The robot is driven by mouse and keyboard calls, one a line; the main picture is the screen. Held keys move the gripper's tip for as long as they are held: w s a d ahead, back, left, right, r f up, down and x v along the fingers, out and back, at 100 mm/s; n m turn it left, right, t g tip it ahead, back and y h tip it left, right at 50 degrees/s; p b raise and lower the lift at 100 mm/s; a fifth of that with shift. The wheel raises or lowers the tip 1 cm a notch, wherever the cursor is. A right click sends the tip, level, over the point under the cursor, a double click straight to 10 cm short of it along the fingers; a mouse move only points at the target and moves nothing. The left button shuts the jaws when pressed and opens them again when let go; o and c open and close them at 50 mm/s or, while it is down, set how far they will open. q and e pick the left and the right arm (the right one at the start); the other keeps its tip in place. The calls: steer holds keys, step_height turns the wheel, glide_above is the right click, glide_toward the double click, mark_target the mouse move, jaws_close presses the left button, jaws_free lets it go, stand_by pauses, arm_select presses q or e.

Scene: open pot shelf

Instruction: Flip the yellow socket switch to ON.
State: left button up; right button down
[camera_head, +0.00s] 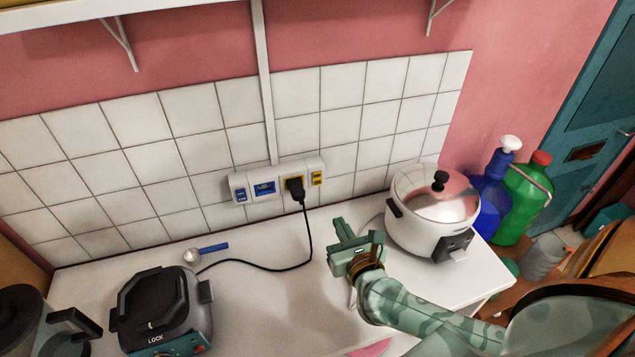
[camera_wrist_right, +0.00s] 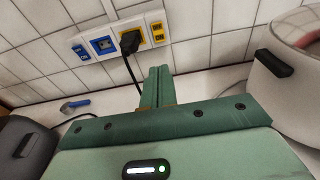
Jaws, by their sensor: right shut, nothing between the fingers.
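The socket panel (camera_head: 277,181) is a white strip on the tiled wall at the back of the counter. Its yellow switch (camera_head: 317,178) is at the right end, and it also shows in the right wrist view (camera_wrist_right: 157,32). A black plug (camera_head: 295,188) sits in the yellow socket just left of it. A blue socket (camera_head: 264,188) and blue switch (camera_head: 240,195) are further left. My right gripper (camera_head: 342,226) is shut and empty, below and slightly right of the yellow switch, apart from the panel. The switch's position is too small to tell. My left gripper is not in view.
A rice cooker (camera_head: 432,222) stands close to the right of my right gripper. The plug's black cord (camera_head: 308,240) curves across the counter. A dark LOCK-lidded appliance (camera_head: 160,305) and a blue-handled spoon (camera_head: 213,248) are at left. The counter between is mostly clear.

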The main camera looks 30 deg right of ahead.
glide_toward(317, 184)
steer(key=x, duration=0.5)
steer(key=shift+w+d+b, duration=0.1)
steer(key=shift+w+b, duration=0.15)
steer(key=shift+b, duration=0.15)
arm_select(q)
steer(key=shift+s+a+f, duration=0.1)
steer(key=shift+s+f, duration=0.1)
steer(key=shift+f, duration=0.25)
arm_select(e)
steer(key=shift+w+d+f, duration=0.15)
steer(key=shift+w, duration=0.45)
steer(key=shift+w+f+b, duration=0.1)
steer(key=shift+f+b, duration=0.2)
steer(key=shift+b, duration=0.6)
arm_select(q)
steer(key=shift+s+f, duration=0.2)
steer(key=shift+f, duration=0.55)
arm_select(e)
steer(key=shift+w+r, duration=0.1)
steer(key=shift+r, duration=0.2)
